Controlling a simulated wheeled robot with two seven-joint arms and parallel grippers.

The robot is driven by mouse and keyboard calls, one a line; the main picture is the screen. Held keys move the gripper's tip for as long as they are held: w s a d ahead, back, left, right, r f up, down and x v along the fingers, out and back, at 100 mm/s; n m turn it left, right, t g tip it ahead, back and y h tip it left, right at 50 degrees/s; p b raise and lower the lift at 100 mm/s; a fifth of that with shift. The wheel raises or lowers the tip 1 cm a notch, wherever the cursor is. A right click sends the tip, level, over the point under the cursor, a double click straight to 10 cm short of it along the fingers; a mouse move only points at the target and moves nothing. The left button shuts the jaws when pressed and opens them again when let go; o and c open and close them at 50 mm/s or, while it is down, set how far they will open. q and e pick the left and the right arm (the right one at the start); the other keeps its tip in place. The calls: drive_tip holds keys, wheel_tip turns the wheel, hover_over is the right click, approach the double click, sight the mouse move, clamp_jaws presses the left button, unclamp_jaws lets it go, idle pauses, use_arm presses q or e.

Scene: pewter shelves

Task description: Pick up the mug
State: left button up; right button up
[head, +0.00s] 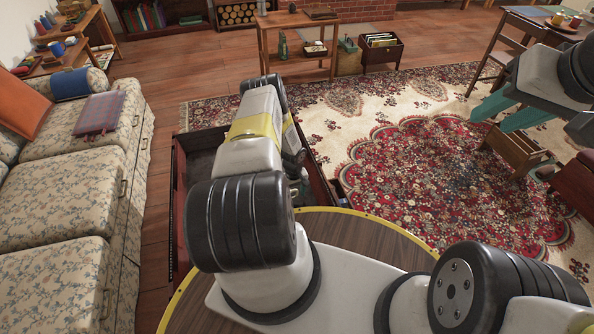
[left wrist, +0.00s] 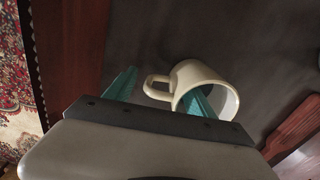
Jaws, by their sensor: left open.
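The cream mug (left wrist: 203,73) lies on its side on a dark grey surface in the left wrist view, handle to the left and mouth toward my gripper. My left gripper (left wrist: 168,79) is open at the mug. Its right teal finger reaches into the mug's mouth. Its left finger is outside, left of the handle, with a gap to it. I cannot tell whether either finger touches the mug. In the head view my left arm hides the mug and most of that gripper. My right gripper (head: 511,109) is open and empty above the rug at the right.
The mug's surface is the floor of a low wooden-walled box (head: 178,205), whose wall shows in the left wrist view (left wrist: 62,45). A reddish-brown wooden piece (left wrist: 295,124) lies right of the mug. A floral sofa (head: 75,185) stands left; a patterned rug (head: 400,190) lies right.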

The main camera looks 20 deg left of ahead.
use_arm(q)
drive_tip(key=shift+f, duration=0.6)
clamp_jaws()
drive_tip(key=shift+r, duration=0.2)
wheel_tip(320, 180, up, 10)
drive_tip(key=shift+f, duration=0.15)
